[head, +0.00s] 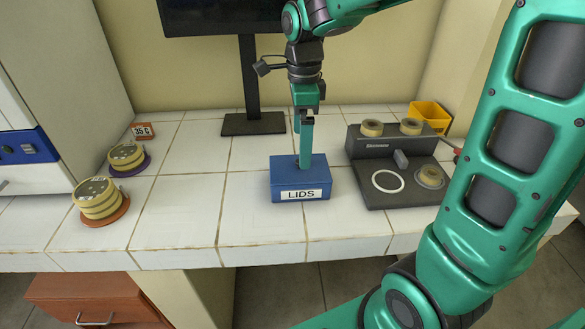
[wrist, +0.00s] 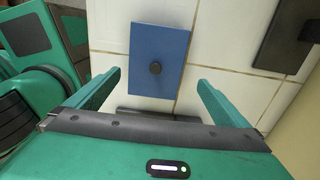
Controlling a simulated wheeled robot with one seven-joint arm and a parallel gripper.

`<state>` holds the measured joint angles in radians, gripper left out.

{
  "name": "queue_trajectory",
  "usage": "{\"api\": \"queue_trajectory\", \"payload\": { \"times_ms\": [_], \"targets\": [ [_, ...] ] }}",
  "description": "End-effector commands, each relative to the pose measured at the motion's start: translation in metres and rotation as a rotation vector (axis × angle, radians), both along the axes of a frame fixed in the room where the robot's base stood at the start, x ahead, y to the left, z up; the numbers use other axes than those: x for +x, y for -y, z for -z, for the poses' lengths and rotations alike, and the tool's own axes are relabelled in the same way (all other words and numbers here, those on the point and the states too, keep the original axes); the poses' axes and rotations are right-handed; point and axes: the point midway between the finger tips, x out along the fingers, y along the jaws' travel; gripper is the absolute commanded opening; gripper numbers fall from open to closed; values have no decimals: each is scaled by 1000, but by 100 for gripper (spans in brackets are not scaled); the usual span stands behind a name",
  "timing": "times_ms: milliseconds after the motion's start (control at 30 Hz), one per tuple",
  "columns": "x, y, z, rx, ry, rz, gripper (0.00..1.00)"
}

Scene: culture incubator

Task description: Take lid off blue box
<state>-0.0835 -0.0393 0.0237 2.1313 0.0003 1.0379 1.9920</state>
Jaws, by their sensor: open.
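The blue box (head: 282,187) with a "LIDS" label stands on the white tiled counter, near its front middle. The gap between fingertips and lid is hard to tell.
A dark grey device (head: 385,205) with round tan pieces stands close to the box's right. A black monitor stand (head: 252,124) is behind. Stacked dishes (head: 98,198) sit at the left, another stack (head: 127,157) behind them. A yellow bin (head: 431,115) is back right. Counter left of the box is clear.

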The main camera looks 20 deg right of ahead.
Motion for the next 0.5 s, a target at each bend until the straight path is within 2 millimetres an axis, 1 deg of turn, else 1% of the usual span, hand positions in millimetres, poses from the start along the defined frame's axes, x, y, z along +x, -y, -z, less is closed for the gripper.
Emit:
{"api": "queue_trajectory", "payload": {
  "times_ms": [167,400,500],
  "targets": [
    [-1,-1,11,0,-2,0,100],
    [-5,-3,44,0,-2,0,100],
    [-4,-3,52,-1,-1,0,100]
  ]
}}
